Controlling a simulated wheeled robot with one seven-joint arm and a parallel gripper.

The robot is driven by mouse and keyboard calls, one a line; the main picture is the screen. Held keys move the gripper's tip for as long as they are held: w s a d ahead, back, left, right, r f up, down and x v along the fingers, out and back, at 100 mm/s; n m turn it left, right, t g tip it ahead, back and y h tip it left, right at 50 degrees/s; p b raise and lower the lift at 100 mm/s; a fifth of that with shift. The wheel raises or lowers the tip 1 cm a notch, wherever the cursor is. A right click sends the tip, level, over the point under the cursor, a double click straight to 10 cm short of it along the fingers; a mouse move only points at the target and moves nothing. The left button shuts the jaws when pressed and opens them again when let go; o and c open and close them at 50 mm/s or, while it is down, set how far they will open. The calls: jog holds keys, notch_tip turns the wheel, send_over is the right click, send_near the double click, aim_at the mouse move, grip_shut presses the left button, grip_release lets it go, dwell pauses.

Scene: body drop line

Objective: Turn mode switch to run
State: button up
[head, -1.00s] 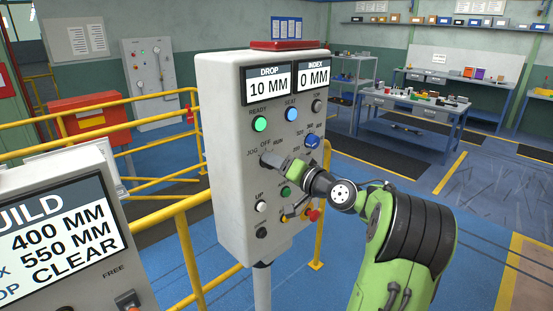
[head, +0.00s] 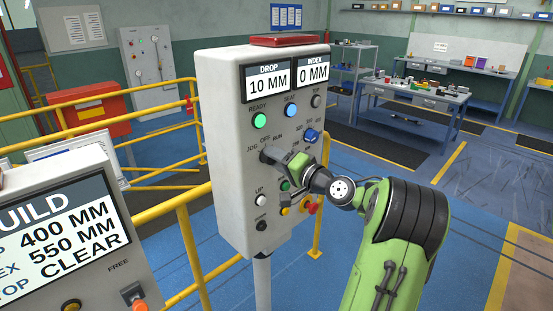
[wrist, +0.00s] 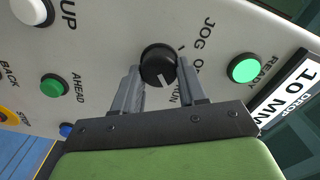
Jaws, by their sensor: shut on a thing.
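The mode switch (wrist: 158,66) is a round black knob on the grey control box (head: 225,170), with the labels JOG, OFF and RUN beside it. In the wrist view my gripper (wrist: 163,74) has one finger on each side of the knob and is shut on it. A short white mark shows on the knob's lower part, on the side toward RUN; its exact setting is hard to tell. The RUN label is partly hidden by a finger. In the head view my gripper (head: 275,156) covers most of the switch.
The lit green READY lamp (wrist: 244,68) and the green AHEAD button (wrist: 54,86) lie near the fingers. A blue knob (head: 312,136) and a red button (head: 312,209) are close to my wrist. Yellow railings (head: 180,215) run behind the box. Another display box (head: 70,235) stands at left.

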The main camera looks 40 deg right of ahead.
jog(key=o, duration=1.1)
jog(key=shift+c, duration=0.2)
jog(key=s+b, duration=0.2)
jog(key=s, duration=1.3)
jog(key=shift+s+d+b, duration=0.2)
jog(key=shift+s+b, duration=0.2)
jog(key=shift+w, duration=0.1)
